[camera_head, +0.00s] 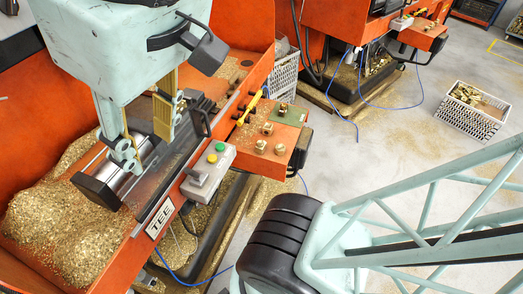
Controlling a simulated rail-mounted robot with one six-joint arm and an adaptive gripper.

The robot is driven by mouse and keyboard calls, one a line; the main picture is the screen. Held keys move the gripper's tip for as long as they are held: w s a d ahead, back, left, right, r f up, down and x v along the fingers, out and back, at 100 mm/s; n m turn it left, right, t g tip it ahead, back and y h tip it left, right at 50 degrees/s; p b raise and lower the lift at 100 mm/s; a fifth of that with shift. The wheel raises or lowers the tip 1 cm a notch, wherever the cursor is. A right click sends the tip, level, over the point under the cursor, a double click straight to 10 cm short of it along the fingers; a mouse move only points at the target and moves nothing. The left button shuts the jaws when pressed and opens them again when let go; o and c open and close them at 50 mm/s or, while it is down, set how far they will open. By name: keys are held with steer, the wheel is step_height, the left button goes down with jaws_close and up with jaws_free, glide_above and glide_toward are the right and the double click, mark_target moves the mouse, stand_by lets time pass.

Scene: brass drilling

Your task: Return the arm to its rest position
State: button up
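Brass chips (55,225) are heaped in the trough around the metal fixture under the head.
A control box with green and yellow buttons (208,170) sits on the machine's front edge. Several brass parts (267,129) stand on an orange shelf beside it. A second orange machine (345,22) is behind. A white crate (473,110) holds brass parts on open floor at right.

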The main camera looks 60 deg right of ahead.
step_height(320, 180, down, 12)
steer(key=b, duration=1.1)
steer(key=shift+f+b, duration=0.15)
steer(key=shift+b, duration=0.25)
steer(key=shift+s, duration=0.1)
